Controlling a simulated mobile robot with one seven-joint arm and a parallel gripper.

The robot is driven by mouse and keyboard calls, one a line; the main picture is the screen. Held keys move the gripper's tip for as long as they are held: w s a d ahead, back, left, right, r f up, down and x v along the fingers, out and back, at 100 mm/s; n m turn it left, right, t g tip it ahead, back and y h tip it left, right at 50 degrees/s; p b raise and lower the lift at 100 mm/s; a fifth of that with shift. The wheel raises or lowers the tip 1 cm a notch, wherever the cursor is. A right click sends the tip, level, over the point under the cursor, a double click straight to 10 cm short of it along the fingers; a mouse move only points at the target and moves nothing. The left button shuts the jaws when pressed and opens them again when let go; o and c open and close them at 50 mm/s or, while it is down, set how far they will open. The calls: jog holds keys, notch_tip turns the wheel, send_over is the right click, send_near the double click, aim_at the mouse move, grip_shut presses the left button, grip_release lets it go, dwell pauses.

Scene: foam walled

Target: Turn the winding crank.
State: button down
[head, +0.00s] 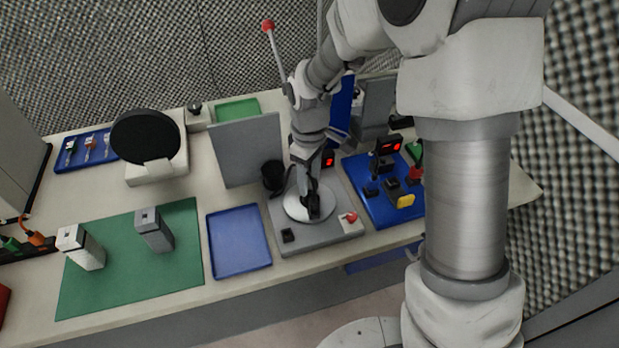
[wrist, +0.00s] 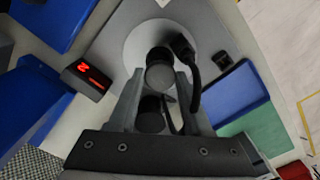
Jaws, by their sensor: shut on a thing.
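The winding crank stands on a light round disc (head: 296,206) on a grey base plate (head: 281,241) in the middle of the table. In the wrist view its round black handle (wrist: 159,70) lies between the two fingers of my gripper (wrist: 160,82), over the disc (wrist: 134,44). My gripper (head: 313,207) points down and is shut on the handle. A bent black piece (wrist: 189,62) runs beside the right finger. In the head view my gripper and wrist hide most of the crank.
A small display with red digits (wrist: 90,77) stands beside the base. A red-tipped part (head: 349,217) and a black button (head: 288,235) sit on the base plate. An upright grey panel (head: 246,150) and black cup (head: 272,176) are behind left. An empty blue tray (head: 238,240) lies left.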

jog(key=shift+m+b, duration=0.35)
jog(key=shift+m, duration=7.55)
jog(key=shift+r+m+p, duration=0.1)
jog(key=shift+m+p, duration=0.7)
jog(key=shift+m, duration=1.6)
jog(key=shift+m+p, duration=1.15)
jog(key=shift+m, duration=1.15)
jog(key=shift+m+p, duration=1.8)
jog(key=shift+m, duration=0.9)
jog(key=shift+m+p, duration=2.4)
jog(key=shift+m, duration=0.4)
jog(key=shift+m+p, duration=1.45)
jog(key=shift+m, duration=0.35)
jog(key=shift+m+p, duration=0.35)
jog(key=shift+m, duration=0.15)
